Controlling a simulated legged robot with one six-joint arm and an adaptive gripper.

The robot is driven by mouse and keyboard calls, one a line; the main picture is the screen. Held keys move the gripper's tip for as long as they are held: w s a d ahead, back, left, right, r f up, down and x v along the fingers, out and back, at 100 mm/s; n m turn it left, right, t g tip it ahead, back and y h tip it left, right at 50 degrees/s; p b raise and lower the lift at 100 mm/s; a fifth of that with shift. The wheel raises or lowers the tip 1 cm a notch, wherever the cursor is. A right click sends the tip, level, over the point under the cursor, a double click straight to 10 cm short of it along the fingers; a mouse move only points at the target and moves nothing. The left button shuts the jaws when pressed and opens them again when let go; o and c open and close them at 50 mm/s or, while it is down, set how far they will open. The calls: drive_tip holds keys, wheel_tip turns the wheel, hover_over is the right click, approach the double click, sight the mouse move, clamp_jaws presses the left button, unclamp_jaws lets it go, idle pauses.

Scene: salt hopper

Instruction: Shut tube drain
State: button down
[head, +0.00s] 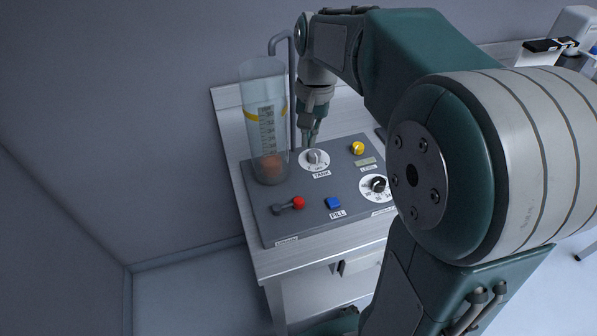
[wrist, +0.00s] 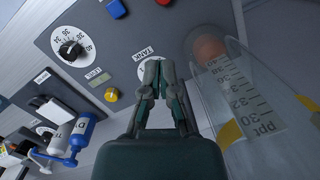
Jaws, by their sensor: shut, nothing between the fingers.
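The clear measuring tube (head: 263,115) stands upright on the back left of the grey panel (head: 262,222). An orange-red object (head: 271,165) shows inside its bottom. A lever with a red knob (head: 298,202) lies at the panel's front left; its label is too small to read. My gripper (head: 311,138) points down just above the white TANK dial (head: 315,158), right of the tube. In the wrist view my gripper (wrist: 158,66) is shut and empty, its tips over the dial; I cannot tell whether they touch it. The tube (wrist: 243,92) is right of the fingers there.
The panel also has a blue FILL button (head: 333,203), a yellow button (head: 357,148), a small display (head: 366,162) and a black knob (head: 378,184) on a numbered dial. A bent grey pipe (head: 291,95) rises beside the tube. Blue-and-white bottles (wrist: 80,132) stand beyond the panel.

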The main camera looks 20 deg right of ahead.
drive_tip(key=w+d+f+m+g, duration=0.1)
drive_tip(key=w+d+f, duration=0.1)
drive_tip(key=w, duration=0.3)
drive_tip(key=shift+d+f+g+y, duration=0.15)
drive_tip(key=shift+f+g+y, duration=0.25)
drive_tip(key=shift+f, duration=0.15)
approach(303, 194)
drive_tip(key=f, duration=0.6)
drive_tip(key=shift+w, duration=0.3)
drive_tip(key=shift+s+a, duration=0.35)
drive_tip(key=shift+s, duration=0.2)
drive_tip(key=shift+s+a, duration=0.3)
drive_tip(key=shift+s, duration=0.2)
drive_tip(key=shift+s+a+f, duration=0.15)
drive_tip(key=shift+s+a, duration=0.2)
drive_tip(key=shift+s, duration=0.15)
drive_tip(key=shift+d+m, duration=0.15)
drive_tip(key=shift+m, duration=0.15)
